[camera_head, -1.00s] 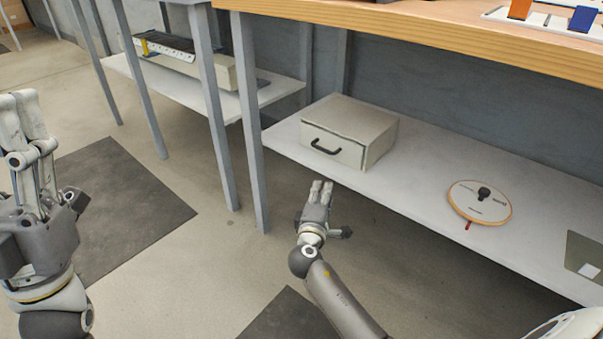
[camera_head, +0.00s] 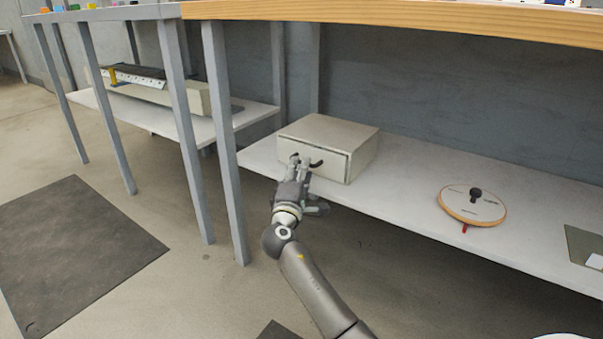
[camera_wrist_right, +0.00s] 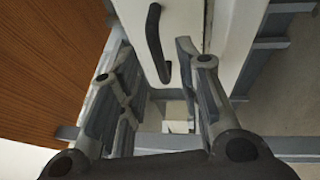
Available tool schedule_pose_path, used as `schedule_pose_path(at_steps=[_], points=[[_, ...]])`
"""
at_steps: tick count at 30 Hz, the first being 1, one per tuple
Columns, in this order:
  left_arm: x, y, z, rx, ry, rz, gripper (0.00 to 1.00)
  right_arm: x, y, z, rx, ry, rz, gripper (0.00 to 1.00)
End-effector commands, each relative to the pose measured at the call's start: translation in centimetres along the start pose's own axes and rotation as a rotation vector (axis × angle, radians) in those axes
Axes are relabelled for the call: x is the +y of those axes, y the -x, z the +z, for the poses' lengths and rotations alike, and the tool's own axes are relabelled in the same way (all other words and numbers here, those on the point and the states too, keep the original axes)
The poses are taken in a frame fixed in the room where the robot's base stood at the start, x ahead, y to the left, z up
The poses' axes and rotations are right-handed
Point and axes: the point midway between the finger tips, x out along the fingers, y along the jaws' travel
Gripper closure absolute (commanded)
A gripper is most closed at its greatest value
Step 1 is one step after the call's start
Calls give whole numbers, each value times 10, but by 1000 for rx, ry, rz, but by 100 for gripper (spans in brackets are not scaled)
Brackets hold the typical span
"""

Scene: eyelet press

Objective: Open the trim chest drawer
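The trim chest (camera_head: 330,132) is an off-white box on the lower shelf, with its drawer front (camera_head: 333,163) closed. Its dark curved handle (camera_head: 316,163) is partly hidden behind my right gripper (camera_head: 304,162). In the right wrist view the black handle (camera_wrist_right: 156,45) lies ahead, between the two spread fingers of my right gripper (camera_wrist_right: 157,60). The fingers are apart, one on each side of the handle, and no grip on it shows. Whether a fingertip touches the drawer front I cannot tell. My left gripper is out of view.
A round disc with a black knob (camera_head: 473,204) lies on the white shelf (camera_head: 400,211) to the right. The wooden tabletop (camera_head: 430,16) overhangs the shelf. A grey table leg (camera_head: 225,150) stands left of the chest.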

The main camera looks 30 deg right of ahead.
Motion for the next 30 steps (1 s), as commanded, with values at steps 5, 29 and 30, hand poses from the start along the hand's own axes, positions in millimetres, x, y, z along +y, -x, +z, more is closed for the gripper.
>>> schedule_pose_path(at_steps=[5, 29, 30], points=[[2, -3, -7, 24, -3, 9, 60, -1, -19, 0, -1, 1, 0, 68], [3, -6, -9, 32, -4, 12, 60, -1, -24, 0, 1, 0, -2, 100], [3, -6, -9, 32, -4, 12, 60, -1, -24, 0, 1, 0, -2, 100]])
